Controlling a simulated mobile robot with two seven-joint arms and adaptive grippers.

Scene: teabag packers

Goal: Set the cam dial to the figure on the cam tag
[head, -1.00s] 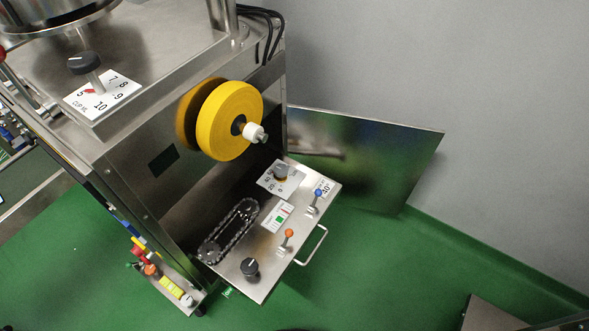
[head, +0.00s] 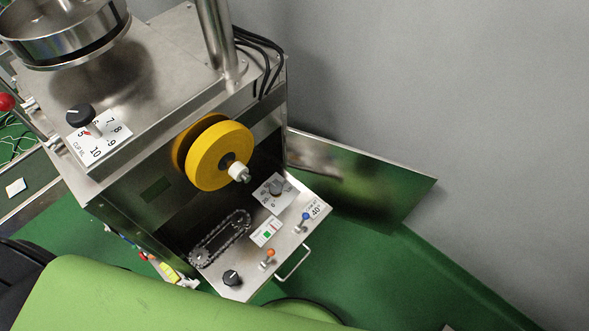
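The cam dial (head: 276,187) is a dark round knob on a white scale plate (head: 264,197) on the steel panel. Figures 0 and 20 show on the plate; the knob's exact setting is too small to read. The cam tag (head: 314,209) is a small white label at the panel's right edge and seems to read "CAM AT 40°". The dial and tag are both uncovered, and nothing touches the dial. Neither gripper is in view. A light green arm link of mine fills the lower left, below the panel.
A yellow roll (head: 220,156) overhangs behind the dial. An open metal door (head: 375,180) stands to the right.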

